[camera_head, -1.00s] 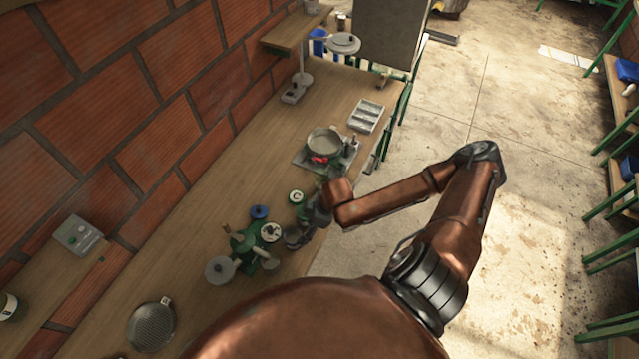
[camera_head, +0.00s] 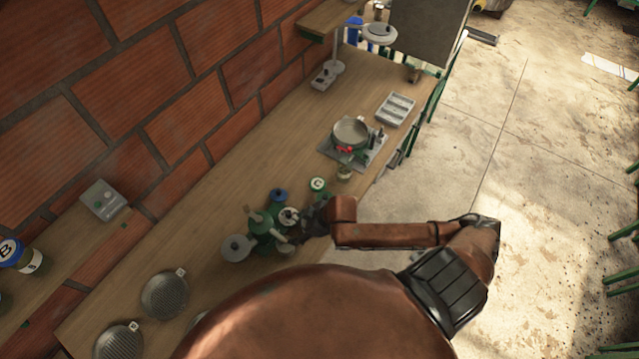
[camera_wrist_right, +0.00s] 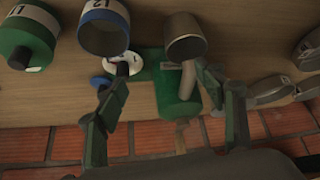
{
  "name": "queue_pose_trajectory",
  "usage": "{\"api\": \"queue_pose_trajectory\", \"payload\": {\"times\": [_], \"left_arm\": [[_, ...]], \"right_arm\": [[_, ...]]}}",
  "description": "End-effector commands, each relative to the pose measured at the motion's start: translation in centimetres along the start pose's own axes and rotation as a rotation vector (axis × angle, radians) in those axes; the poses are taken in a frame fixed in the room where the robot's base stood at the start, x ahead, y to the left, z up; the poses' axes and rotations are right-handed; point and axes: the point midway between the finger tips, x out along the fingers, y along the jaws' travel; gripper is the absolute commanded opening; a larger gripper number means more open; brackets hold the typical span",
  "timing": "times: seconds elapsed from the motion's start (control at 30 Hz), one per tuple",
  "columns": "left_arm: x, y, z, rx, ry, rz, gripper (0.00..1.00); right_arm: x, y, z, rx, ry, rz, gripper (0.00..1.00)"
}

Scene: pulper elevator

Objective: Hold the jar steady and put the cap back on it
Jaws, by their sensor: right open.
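A jar with a green top marked C (camera_head: 318,184) stands on the bench in the head view. A smaller jar (camera_head: 344,173) is beside it. I cannot tell which jar or cap is the task's. My right gripper (camera_head: 303,226) is right of the green device (camera_head: 262,228) and a white round piece (camera_head: 289,216). In the right wrist view the gripper (camera_wrist_right: 163,78) is open, with nothing clearly held. My left gripper is not in view.
A pan on a burner (camera_head: 350,132) and a grey tray (camera_head: 396,109) stand farther along the bench. A blue-topped jar marked B (camera_head: 10,250) and round strainers (camera_head: 164,295) are at the left. The brick wall borders the bench. Bare bench lies left of the pan.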

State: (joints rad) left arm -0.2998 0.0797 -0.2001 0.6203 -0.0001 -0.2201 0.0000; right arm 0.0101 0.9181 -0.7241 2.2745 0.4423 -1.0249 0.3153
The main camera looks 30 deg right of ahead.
Motion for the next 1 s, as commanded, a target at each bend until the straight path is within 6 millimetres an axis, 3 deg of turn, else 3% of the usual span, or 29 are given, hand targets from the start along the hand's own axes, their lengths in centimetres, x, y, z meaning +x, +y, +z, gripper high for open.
{"api": "queue_pose_trajectory", "payload": {"times": [0.13,0.27,0.47,0.63,0.7,0.87,1.0], "left_arm": [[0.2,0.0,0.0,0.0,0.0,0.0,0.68],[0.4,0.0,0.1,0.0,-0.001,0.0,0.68],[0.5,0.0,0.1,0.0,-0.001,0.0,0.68],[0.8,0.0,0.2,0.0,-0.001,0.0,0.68],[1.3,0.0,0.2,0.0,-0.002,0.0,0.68],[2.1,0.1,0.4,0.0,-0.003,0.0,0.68],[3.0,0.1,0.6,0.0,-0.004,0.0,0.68]], "right_arm": [[0.5,0.1,1.2,0.119,0.021,0.072,0.64],[0.2,1.2,4.1,0.219,-0.008,0.142,0.64],[-0.6,2.0,9.8,0.359,-0.086,0.222,0.64],[-0.6,1.9,16.1,0.476,-0.181,0.272,0.64],[1.3,1.8,19.4,0.512,-0.224,0.284,0.64],[6.0,1.7,23.4,0.524,-0.257,0.282,0.64],[10.9,1.1,27.8,0.533,-0.286,0.275,0.64]]}}
